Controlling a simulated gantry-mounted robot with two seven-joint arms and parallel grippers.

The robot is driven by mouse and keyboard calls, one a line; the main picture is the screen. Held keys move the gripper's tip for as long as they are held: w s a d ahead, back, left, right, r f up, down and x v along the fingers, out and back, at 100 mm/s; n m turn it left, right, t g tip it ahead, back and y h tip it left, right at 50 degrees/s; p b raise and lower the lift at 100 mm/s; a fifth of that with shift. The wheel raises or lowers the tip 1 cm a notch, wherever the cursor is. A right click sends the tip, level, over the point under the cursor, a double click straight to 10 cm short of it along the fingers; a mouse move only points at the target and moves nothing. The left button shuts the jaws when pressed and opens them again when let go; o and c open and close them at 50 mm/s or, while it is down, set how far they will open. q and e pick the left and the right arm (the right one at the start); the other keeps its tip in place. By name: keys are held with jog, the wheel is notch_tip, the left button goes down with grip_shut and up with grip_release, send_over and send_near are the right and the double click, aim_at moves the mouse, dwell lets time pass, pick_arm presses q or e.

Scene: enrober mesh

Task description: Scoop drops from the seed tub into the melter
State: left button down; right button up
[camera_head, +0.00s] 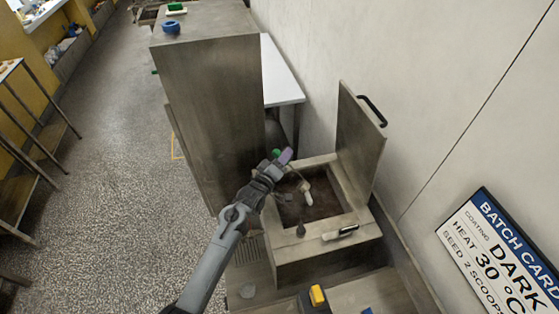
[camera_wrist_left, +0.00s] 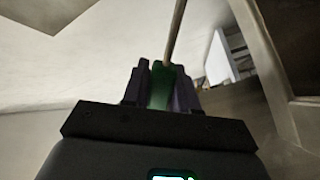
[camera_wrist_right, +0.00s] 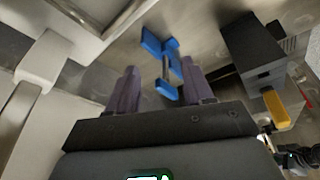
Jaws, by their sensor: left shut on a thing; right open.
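The melter (camera_head: 283,243) is an open steel box with a dark brown bath inside and its lid (camera_head: 358,140) raised. My left gripper (camera_head: 281,161) is over the melter's far left corner. It is shut on the green handle of the scoop (camera_head: 276,153), which also shows between the fingers in the left wrist view (camera_wrist_left: 160,85) with a thin rod rising from it. A pale piece (camera_head: 307,192) shows over the bath; I cannot tell if it is the scoop's bowl. My right gripper (camera_wrist_right: 160,92) is open and empty. I cannot make out the seed tub or any drops.
A blue-ended tool (camera_wrist_right: 164,62) lies beyond my right fingers. A black box (camera_wrist_right: 252,45) with a yellow part (camera_wrist_right: 276,108) is right of it. A tall steel cabinet (camera_head: 208,110) stands left of the melter. The batch card (camera_head: 505,255) reads DARK, 30 °C, seed 2 scoops.

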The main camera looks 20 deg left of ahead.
pick_arm(q)
jog(key=d+r+m+p, duration=0.5)
jog(key=d+r+m, duration=0.2)
jog(key=m, duration=0.4)
jog(key=shift+s+d+r, duration=0.3)
jog(key=shift+s+d, duration=0.15)
jog(key=shift+d, duration=0.3)
